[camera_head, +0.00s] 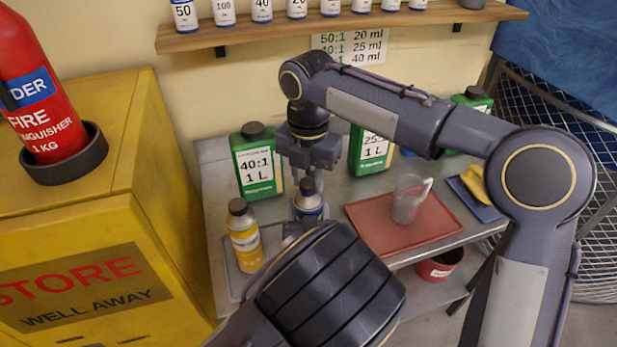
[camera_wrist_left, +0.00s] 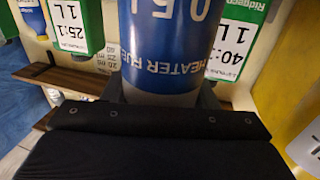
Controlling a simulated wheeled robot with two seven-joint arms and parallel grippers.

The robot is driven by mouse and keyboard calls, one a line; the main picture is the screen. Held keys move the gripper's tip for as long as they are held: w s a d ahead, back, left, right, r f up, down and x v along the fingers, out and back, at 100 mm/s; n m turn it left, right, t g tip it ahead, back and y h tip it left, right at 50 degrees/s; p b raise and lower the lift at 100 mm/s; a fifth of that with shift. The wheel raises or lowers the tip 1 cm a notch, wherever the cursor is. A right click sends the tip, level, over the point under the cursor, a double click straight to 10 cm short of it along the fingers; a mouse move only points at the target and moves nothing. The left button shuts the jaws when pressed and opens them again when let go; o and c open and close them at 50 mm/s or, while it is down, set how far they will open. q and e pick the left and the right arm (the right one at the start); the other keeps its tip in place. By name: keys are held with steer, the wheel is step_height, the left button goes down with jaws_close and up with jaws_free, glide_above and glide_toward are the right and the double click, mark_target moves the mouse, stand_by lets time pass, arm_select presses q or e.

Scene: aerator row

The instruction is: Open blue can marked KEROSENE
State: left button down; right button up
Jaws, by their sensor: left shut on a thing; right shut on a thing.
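A blue can (camera_head: 308,207) with a dark cap (camera_head: 307,186) stands upright in the head view. In the left wrist view the blue can (camera_wrist_left: 165,45) fills the top middle, upside down; its label reads HEATER FUEL and 0.5 L. The word KEROSENE is not readable in either view. My left gripper (camera_wrist_left: 160,98) is shut around the can's body; in the head view my left arm mostly hides it. My right gripper (camera_head: 308,172) points down from above, shut on the cap. I cannot tell whether the cap still touches the can.
A red tray (camera_head: 430,235) with a clear jug (camera_head: 408,198) lies to the right. Green jugs (camera_head: 256,162) stand behind. A yellow cabinet (camera_head: 165,210) bounds the left, and a wall shelf (camera_head: 350,22) holds several bottles.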

mark_target(309, 183)
steer(key=shift+r, duration=0.9)
steer(key=shift+r, duration=2)
arm_select(q)
steer(key=shift+c, duration=2.4)
jaws_free()
steer(key=shift+s, duration=0.1)
